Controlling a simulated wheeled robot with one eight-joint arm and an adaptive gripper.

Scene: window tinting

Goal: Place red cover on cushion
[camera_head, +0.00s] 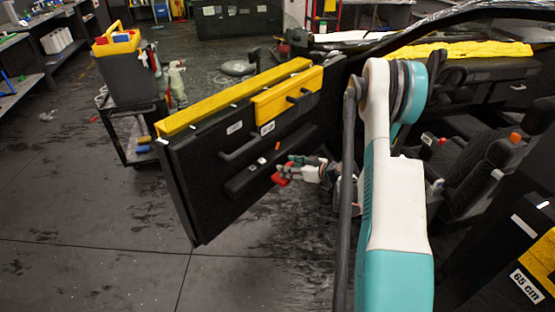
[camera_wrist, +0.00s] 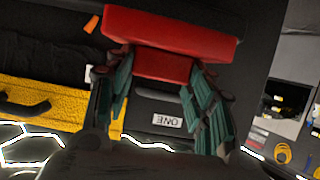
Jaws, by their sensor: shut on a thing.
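The red cover (camera_wrist: 170,30) is a flat-topped red block with a narrower part below, between the two teal fingers of my gripper (camera_wrist: 157,82) in the wrist view. My gripper is shut on that narrower part. In the head view, my gripper (camera_head: 297,168) is beside the inner face of the open car door (camera_head: 215,185), with the red cover (camera_head: 281,180) at its fingertips. The cover is close to the dark armrest-like ledge (camera_head: 248,178); I cannot tell whether they touch. I cannot tell which part is the cushion.
Yellow strips (camera_head: 235,97) line the door's top, and dark handles stick out from its face. Car seats (camera_head: 480,175) are at the right. A cart (camera_head: 135,125) with a tool bucket stands behind the door at left. The floor at front left is clear.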

